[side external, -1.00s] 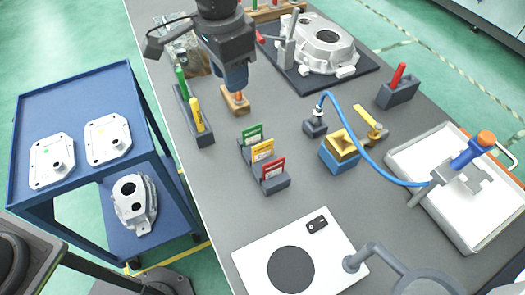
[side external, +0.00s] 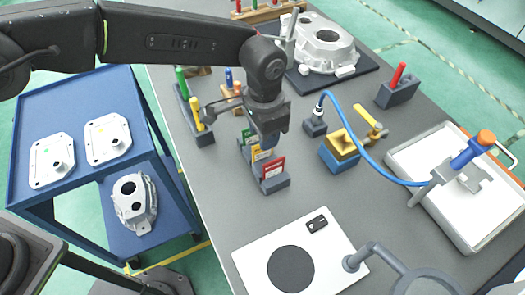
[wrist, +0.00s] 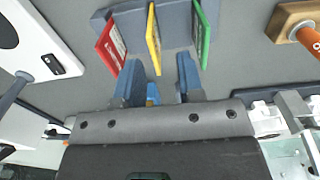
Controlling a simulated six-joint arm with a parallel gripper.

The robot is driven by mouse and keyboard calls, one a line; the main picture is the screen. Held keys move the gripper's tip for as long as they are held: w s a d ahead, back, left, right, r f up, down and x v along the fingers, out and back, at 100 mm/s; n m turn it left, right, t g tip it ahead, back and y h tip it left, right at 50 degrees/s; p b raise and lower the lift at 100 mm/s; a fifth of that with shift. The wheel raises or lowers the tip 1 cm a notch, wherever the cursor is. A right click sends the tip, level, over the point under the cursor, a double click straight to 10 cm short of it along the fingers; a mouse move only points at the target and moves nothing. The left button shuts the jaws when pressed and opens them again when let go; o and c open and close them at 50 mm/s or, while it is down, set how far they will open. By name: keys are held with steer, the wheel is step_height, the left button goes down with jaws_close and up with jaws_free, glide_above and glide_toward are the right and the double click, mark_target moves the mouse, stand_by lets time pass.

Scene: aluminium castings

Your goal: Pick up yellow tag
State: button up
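The yellow tag (side external: 259,156) stands in the middle of a dark grey rack (side external: 277,184), between a green tag (side external: 249,136) and a red tag (side external: 273,167). My gripper (side external: 267,143) is over the rack and partly hides the yellow and green tags in the side view. In the wrist view my gripper (wrist: 159,63) is open, with its two blue fingers apart and nothing held. The yellow tag (wrist: 153,35) appears just ahead of the gap between them. The red tag (wrist: 111,45) is left of it and the green tag (wrist: 201,35) right.
A blue box with a gold top (side external: 340,152) and a blue hose (side external: 375,160) lie right of the rack. A marker stand (side external: 203,138) is at the left table edge. A white plate with a black disc (side external: 320,262) is in front. Bare table surrounds the rack.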

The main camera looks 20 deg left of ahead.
mark_target(258, 154)
steer(key=f, duration=0.5)
steer(key=shift+s, duration=0.35)
steer(key=shift+c, duration=0.4)
jaws_close()
steer(key=shift+r, duration=0.1)
